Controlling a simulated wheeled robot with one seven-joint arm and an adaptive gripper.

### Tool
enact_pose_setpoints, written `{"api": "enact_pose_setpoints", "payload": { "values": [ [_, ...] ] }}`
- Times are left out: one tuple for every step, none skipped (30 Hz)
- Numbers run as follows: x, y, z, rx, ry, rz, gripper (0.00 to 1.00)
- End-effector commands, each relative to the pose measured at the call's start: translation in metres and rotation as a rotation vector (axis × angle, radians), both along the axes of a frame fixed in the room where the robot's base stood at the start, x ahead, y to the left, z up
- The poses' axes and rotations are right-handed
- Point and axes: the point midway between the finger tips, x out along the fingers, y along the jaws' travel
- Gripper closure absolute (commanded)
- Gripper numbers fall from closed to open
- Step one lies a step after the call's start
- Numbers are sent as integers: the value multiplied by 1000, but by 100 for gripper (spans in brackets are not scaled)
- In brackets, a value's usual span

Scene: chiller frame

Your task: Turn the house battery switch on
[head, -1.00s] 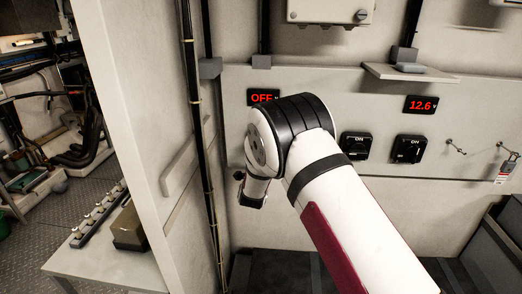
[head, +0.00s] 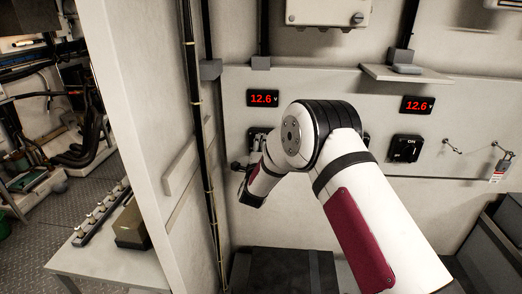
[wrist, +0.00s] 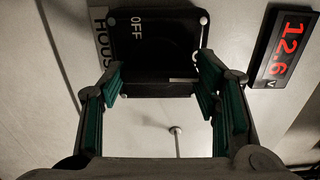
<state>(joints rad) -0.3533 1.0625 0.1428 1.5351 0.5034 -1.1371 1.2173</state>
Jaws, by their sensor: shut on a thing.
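The house battery switch (wrist: 160,45) is a black plate with a dark knob, marked OFF, beside a label reading HOUS. In the wrist view my gripper (wrist: 158,86) has its green-padded fingers on either side of the knob, shut on it. A short white mark shows on the knob near the right finger. In the head view the switch (head: 257,133) is partly hidden behind my gripper (head: 243,164) and forearm. The display (head: 263,98) above it reads 12.6 in red; it also shows in the wrist view (wrist: 286,47).
Another black switch (head: 407,148) marked ON sits to the right, under a second display (head: 418,105) reading 12.6. A further switch is mostly hidden behind my arm. A tag (head: 499,170) hangs far right. A partition (head: 150,150) with a vertical pipe stands close left.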

Motion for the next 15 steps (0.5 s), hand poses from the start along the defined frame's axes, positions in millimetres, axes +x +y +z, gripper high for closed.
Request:
{"api": "enact_pose_setpoints", "payload": {
  "values": [
    [0,0,1,4,-2,-1,71],
    [0,0,1,4,-2,-1,71],
    [0,0,1,5,-2,-1,71],
    [0,0,1,5,-1,-1,71],
    [0,0,1,5,-1,-1,71],
    [0,0,1,5,-1,-1,71],
    [0,0,1,5,-1,-1,71],
    [0,0,1,5,-1,-1,71],
    [0,0,1,5,-1,-1,71],
    [0,0,1,5,-1,-1,41],
    [0,0,0,5,-1,-1,34],
    [0,0,0,4,-1,-1,25],
    [0,0,0,4,-1,-1,23],
    [0,0,0,4,0,-1,23],
    [0,0,0,4,0,-1,23]
  ]
}}
